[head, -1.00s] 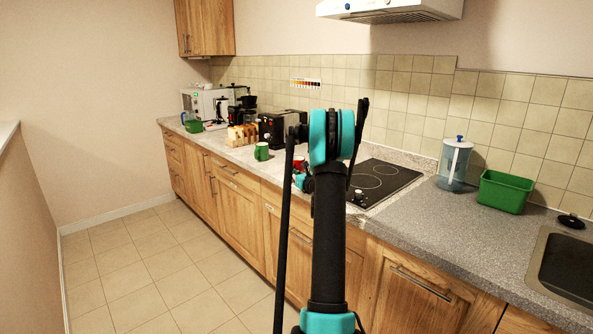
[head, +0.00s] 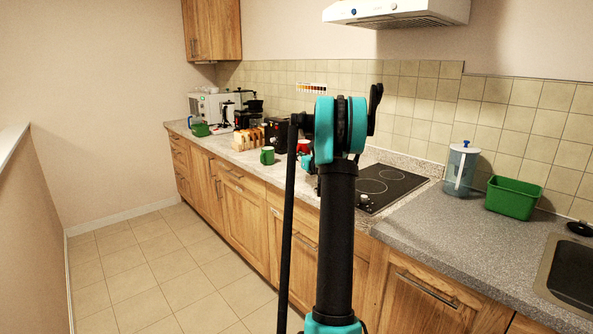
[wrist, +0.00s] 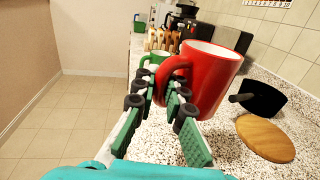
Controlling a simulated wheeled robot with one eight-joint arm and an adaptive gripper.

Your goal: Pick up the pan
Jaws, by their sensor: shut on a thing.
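A red mug (wrist: 213,77) fills the middle of the wrist view, with its handle towards my gripper (wrist: 162,92). My gripper is shut on the mug's handle. The mug appears held above the speckled counter. In the head view a bit of the red mug (head: 303,147) shows beside my arm, which hides most of the gripper. A black pan-like vessel (wrist: 264,99) with a short dark handle stands on the counter at the right of the wrist view, apart from my gripper. My arm hides it in the head view.
A round wooden board (wrist: 265,139) lies in front of the black vessel. A green mug (head: 267,156) stands left of the red mug, with a toast rack (head: 243,142) and black toaster (head: 275,134) behind. The black hob (head: 385,187) is clear where visible.

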